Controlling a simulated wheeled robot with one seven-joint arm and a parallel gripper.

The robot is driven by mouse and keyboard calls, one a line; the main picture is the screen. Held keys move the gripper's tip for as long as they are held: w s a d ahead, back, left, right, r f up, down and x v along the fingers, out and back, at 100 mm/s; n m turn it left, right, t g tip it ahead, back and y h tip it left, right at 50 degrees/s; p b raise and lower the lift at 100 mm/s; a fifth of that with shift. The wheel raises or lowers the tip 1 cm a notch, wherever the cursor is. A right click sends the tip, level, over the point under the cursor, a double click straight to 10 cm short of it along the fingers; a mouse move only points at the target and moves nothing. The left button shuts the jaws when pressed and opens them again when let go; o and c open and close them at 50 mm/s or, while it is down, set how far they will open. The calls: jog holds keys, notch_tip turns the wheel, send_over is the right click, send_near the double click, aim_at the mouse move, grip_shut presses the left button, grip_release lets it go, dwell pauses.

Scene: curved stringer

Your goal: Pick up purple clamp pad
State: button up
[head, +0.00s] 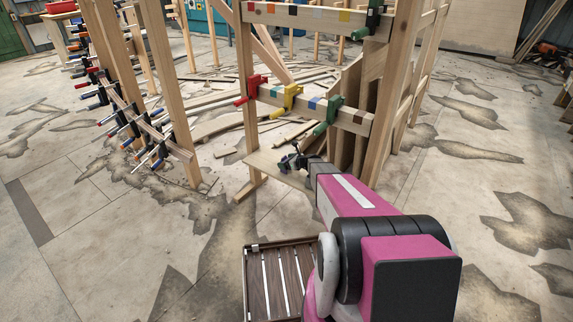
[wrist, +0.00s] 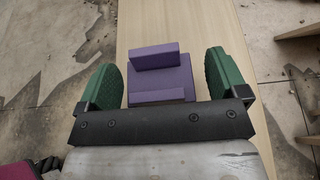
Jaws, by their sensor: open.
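My gripper (wrist: 171,76) is open, with one green-padded finger to the left of the pad and one to the right. Gaps show between the pad and both fingers. In the head view my gripper (head: 292,162) is over the low board (head: 262,165) of the wooden rack; I cannot make out the pad there.
A wooden rack (head: 245,100) stands around the board, with red, yellow and green clamps on its crossbar (head: 318,108). Upright planks (head: 350,110) stand close behind my gripper. A slatted tray (head: 262,282) is at the front. Open floor lies to the right.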

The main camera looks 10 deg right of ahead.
jog(key=c, duration=1)
